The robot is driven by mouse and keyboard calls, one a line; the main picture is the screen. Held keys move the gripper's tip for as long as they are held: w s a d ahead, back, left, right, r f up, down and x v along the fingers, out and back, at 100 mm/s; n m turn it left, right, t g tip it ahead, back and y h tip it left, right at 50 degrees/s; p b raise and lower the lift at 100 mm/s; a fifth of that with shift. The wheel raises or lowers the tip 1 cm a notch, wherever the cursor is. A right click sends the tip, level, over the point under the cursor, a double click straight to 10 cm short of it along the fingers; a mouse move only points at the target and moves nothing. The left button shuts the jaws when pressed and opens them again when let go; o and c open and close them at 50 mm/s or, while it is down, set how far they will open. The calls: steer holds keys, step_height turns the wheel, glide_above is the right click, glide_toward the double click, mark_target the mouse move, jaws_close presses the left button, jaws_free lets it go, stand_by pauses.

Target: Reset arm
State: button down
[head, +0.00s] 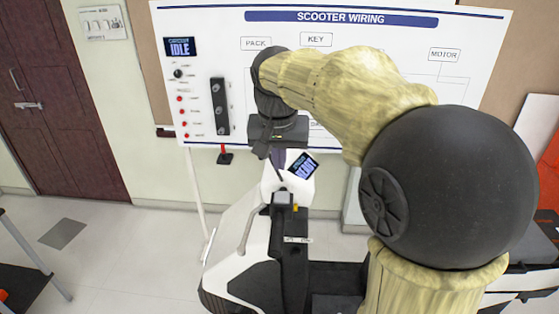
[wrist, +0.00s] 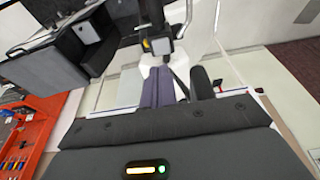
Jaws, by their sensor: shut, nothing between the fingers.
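My arm reaches from the lower right of the head view toward the wiring board, with its elbow bent. My gripper (head: 279,170) points down in front of the board, above the front of a white and black scooter (head: 232,240). Its fingers are shut and empty. In the wrist view the closed fingers (wrist: 163,78) show as narrow grey-purple shapes beyond the dark gripper body. The scooter's small display (head: 303,165) reads READY and sits just right of the fingers. I cannot tell whether the fingers touch the scooter.
The white SCOOTER WIRING board (head: 470,30) stands behind, with an IDLE screen (head: 180,47) and a black switch strip (head: 220,106). An orange tool tray (wrist: 28,135) shows in the wrist view. A brown door (head: 60,100) is at left. The floor at left is mostly clear.

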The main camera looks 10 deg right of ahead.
steer(key=s+d+f+n+b, duration=0.1)
steer(key=s+f+b, duration=0.1)
steer(key=s+f, duration=0.5)
steer(key=s+d+f+n+b, duration=0.2)
steer(key=s+f, duration=0.5)
steer(key=f, duration=1.2)
steer(key=shift+s+d+y, duration=0.15)
steer(key=shift+d+y, duration=0.05)
steer(key=shift+y, duration=0.2)
steer(key=c, duration=2.2)
jaws_free()
steer(key=c, duration=1.4)
jaws_free()
steer(key=shift+c, duration=0.2)
steer(key=shift+o, duration=0.2)
steer(key=shift+w+d, duration=0.1)
steer(key=shift+w, duration=0.1)
